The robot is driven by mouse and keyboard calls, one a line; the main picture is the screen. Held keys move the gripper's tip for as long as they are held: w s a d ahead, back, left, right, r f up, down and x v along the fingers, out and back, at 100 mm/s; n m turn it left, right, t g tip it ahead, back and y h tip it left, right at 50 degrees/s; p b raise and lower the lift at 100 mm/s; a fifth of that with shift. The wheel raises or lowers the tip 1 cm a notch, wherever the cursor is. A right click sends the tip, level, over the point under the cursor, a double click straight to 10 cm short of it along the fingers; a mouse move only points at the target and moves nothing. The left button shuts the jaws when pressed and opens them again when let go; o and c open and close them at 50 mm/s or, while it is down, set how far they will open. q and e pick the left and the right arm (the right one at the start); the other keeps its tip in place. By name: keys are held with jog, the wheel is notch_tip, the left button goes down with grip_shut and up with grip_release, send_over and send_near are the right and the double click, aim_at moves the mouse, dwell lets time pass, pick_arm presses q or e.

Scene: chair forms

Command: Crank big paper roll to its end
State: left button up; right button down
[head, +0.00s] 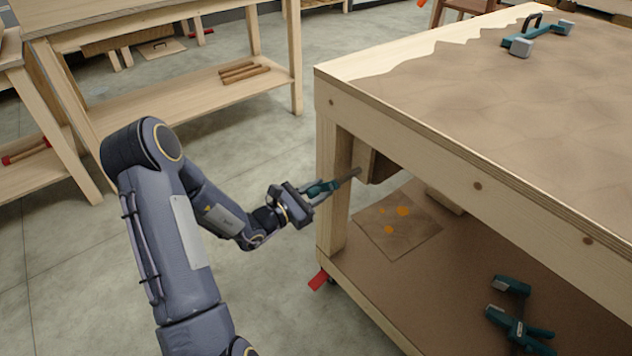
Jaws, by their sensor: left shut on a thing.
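Brown paper (500,90) lies over the workbench top, with a ragged edge near the left end. A crank (346,180) with a grey rod sticks out from a wooden block under the bench's left end. My left gripper (322,189) is shut on the crank's handle end, just outside the bench leg. The fingers hide much of the handle. The roll itself is mostly hidden beneath the bench top. My right gripper is out of view.
The workbench (460,175) has a thick front rail and a lower shelf with teal tools (518,330) and a stained sheet (397,222). A teal tool (536,38) lies on top. Another bench (190,95) stands behind. The concrete floor between is clear.

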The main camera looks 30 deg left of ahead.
pick_arm(q)
jog(key=d+n+p, duration=0.1)
jog(key=n+p, duration=0.1)
jog(key=n, duration=0.1)
jog(key=s+d+f+n+p, duration=0.1)
jog(key=n+p, duration=0.1)
jog(key=n, duration=0.2)
jog(key=d+n+p, duration=0.2)
jog(key=n+p, duration=0.1)
jog(key=shift+s+f+n, duration=0.15)
jog(key=shift+s+n, duration=0.2)
jog(key=shift+n, duration=0.05)
dwell(0.4)
jog(key=o, duration=0.9)
jog(key=shift+d, duration=0.1)
jog(key=shift+s+f, duration=0.1)
jog(key=p+v, duration=0.1)
jog(key=v, duration=0.6)
jog(key=shift+s, duration=0.35)
